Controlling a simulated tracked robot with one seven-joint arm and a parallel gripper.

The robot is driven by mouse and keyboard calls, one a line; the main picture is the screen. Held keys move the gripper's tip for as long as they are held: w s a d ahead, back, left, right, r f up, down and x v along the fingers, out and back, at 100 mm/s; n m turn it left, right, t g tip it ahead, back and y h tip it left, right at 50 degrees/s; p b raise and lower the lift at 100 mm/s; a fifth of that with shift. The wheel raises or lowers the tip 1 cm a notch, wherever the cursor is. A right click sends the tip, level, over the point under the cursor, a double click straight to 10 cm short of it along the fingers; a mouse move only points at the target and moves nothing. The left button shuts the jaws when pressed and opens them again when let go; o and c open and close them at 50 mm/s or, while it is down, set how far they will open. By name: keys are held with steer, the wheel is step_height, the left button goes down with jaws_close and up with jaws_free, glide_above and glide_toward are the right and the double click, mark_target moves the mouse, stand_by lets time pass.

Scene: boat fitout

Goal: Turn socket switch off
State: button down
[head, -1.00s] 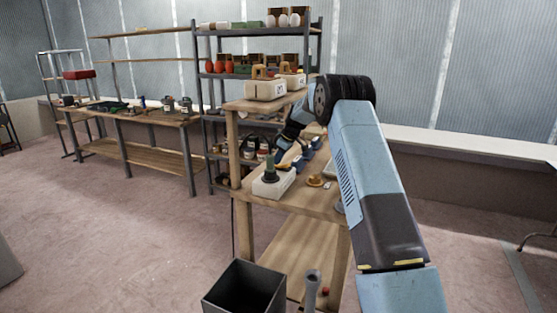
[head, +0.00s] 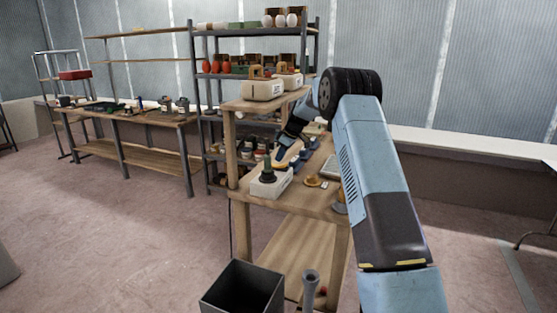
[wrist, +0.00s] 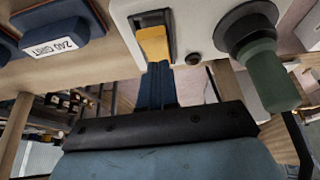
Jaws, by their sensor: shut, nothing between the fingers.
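A white socket box (head: 270,187) sits on the upper board of the wooden bench, with a green plug (head: 267,166) upright in its black round socket. In the wrist view the box (wrist: 200,14) fills the top middle, with the plug (wrist: 268,78) to the right. The switch (wrist: 153,19) is a dark framed rocker to the left of the plug. My gripper (wrist: 154,42) is shut and empty, its orange tips over the lower part of the switch frame. Contact is hard to tell, and the tips hide part of the rocker. In the head view my gripper (head: 280,163) is behind the plug.
Blue blocks, one labelled 240 GRIT (wrist: 58,27), lie beside the box. A small yellow-brown item (head: 313,181) lies to its right. Cream boxes (head: 262,90) stand on the bench's top shelf. A dark open bin (head: 243,288) stands on the floor in front.

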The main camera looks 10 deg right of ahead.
steer(key=v, duration=1.2)
steer(key=shift+s, duration=0.1)
steer(key=s+a+r+m+h, duration=0.15)
steer(key=s+r, duration=0.35)
steer(key=s, duration=0.5)
steer(key=s+a+r+m+t, duration=0.15)
steer(key=s+r, duration=0.35)
steer(key=s, duration=0.5)
steer(key=s+a+r+m+h, duration=0.1)
steer(key=s+r+m, duration=0.1)
steer(key=s+r, duration=0.6)
steer(key=s+f+m, duration=0.3)
steer(key=s+f, duration=0.2)
steer(key=s, duration=1)
steer(key=s+f+m+t+h, duration=0.1)
steer(key=s+f+m, duration=0.2)
steer(key=s, duration=1.3)
step_height(320, 180, down, 2)
steer(key=shift+s+d+f, duration=0.1)
steer(key=shift+s+d, duration=0.05)
steer(key=shift+s, duration=0.1)
steer(key=shift+t+h, duration=0.25)
